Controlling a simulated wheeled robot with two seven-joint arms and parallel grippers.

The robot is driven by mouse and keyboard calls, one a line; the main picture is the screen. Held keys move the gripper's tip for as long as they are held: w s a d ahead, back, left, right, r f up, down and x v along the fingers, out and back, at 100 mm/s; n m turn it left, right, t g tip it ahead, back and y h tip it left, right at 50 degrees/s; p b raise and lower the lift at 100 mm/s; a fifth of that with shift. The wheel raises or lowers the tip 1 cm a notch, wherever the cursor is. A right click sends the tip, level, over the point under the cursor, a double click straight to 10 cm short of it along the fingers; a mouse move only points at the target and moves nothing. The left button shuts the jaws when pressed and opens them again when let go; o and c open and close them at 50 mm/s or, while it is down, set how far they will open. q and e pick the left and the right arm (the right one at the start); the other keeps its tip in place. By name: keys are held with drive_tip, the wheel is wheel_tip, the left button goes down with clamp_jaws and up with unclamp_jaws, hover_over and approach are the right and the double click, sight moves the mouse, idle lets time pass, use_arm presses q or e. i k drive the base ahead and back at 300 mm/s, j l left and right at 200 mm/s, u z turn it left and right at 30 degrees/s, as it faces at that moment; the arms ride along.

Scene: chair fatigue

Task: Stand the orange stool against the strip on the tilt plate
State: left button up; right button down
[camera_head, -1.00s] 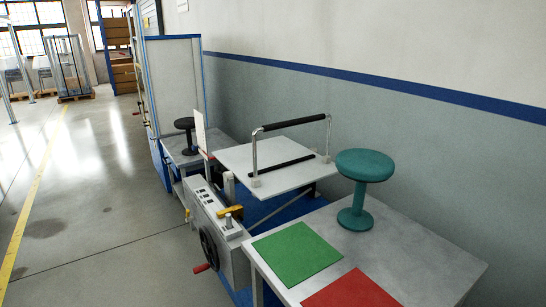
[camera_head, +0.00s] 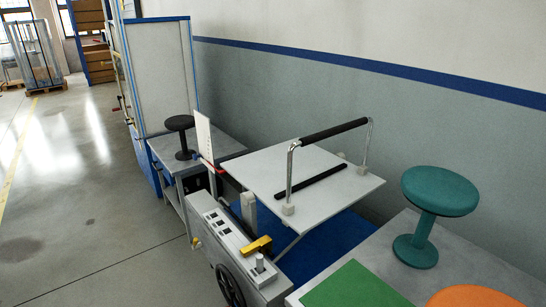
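An orange round top (camera_head: 475,297), which looks like the seat of the orange stool, shows at the bottom right edge, cut off by the frame; its stem and base are hidden. The tilt plate (camera_head: 262,170) is a light grey board in the middle, looking almost level. A black strip (camera_head: 311,182) lies across it. A metal frame with a black padded bar (camera_head: 333,130) stands above the strip on two light blocks. The plate is empty of stools. Neither gripper shows in the view.
A teal stool (camera_head: 440,190) stands on the right grey table (camera_head: 385,250), beside a green mat (camera_head: 352,288). A black stool (camera_head: 180,123) stands on the table behind. A control box (camera_head: 228,238) with a handwheel (camera_head: 230,287) is in front of the plate. Open floor lies left.

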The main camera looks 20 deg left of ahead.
sight(303, 174)
drive_tip(key=i+j, duration=0.15)
drive_tip(key=j, duration=0.2)
drive_tip(key=i+j, duration=0.2)
drive_tip(key=j, duration=0.15)
drive_tip(key=i+j, duration=0.15)
drive_tip(key=j, duration=0.2)
drive_tip(key=i+j, duration=0.15)
drive_tip(key=j, duration=0.2)
drive_tip(key=i+j, duration=0.15)
drive_tip(key=j, duration=0.2)
drive_tip(key=i+j, duration=0.2)
drive_tip(key=j, duration=0.2)
drive_tip(key=i+j, duration=0.15)
drive_tip(key=j, duration=0.2)
drive_tip(key=i+l, duration=0.15)
drive_tip(key=l, duration=0.15)
drive_tip(key=i+l, duration=0.1)
drive_tip(key=l, duration=0.25)
